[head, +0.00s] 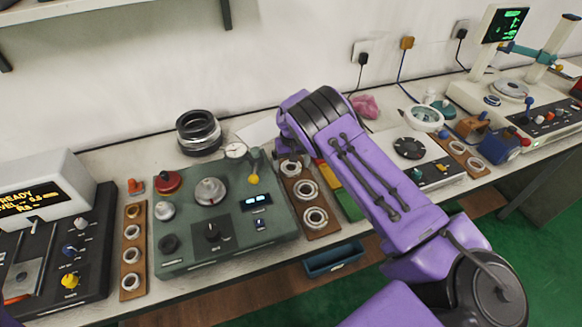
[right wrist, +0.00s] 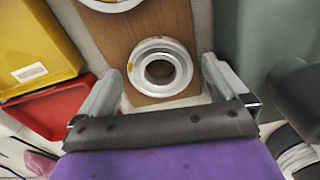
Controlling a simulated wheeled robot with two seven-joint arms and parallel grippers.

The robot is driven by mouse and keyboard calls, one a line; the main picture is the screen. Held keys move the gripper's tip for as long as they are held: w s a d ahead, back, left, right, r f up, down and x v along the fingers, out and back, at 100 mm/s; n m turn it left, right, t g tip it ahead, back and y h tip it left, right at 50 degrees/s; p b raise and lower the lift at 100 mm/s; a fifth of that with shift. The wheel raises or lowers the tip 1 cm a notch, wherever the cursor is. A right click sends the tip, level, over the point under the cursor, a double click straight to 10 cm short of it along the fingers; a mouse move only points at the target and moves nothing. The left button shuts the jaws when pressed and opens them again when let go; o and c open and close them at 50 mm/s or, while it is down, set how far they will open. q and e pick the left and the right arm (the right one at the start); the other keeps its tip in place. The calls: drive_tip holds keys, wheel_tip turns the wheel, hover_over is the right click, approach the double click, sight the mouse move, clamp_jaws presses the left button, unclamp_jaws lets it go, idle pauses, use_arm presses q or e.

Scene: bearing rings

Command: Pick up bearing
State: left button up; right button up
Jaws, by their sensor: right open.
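A wooden board (head: 325,234) carries a row of metal bearing rings: a near ring (head: 315,218), a middle ring (head: 305,190) and a far ring (head: 291,168). My right gripper (head: 290,152) points down over the far end of this board, partly hidden by its own purple arm. In the right wrist view, my open right gripper (right wrist: 162,68) has one finger on each side of a silver bearing ring (right wrist: 160,45), which lies flat on the board (right wrist: 178,18). I cannot tell the fingers' height above the board. My left gripper is not in view.
A green control box (head: 180,255) stands close left of the board. A yellow bin (right wrist: 35,40) and red bin (right wrist: 45,112) stand on the other side. Other ring boards lie at the left (head: 122,268) and right (head: 486,172). Black rings (head: 198,133) are stacked behind.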

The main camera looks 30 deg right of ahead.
drive_tip(key=shift+c, duration=1.2)
drive_tip(key=c, duration=1)
drive_tip(key=shift+c, duration=0.4)
drive_tip(key=shift+w+r, duration=0.15)
drive_tip(key=shift+r, duration=0.35)
drive_tip(key=shift+r+b, duration=0.4)
drive_tip(key=shift+r, duration=0.45)
drive_tip(key=s+a+r+b, duration=0.3)
drive_tip(key=s+a+r, duration=0.6)
drive_tip(key=s+r, duration=0.15)
wheel_tip(320, 180, up, 7)
drive_tip(key=p, duration=0.9)
drive_tip(key=shift+s, duration=0.15)
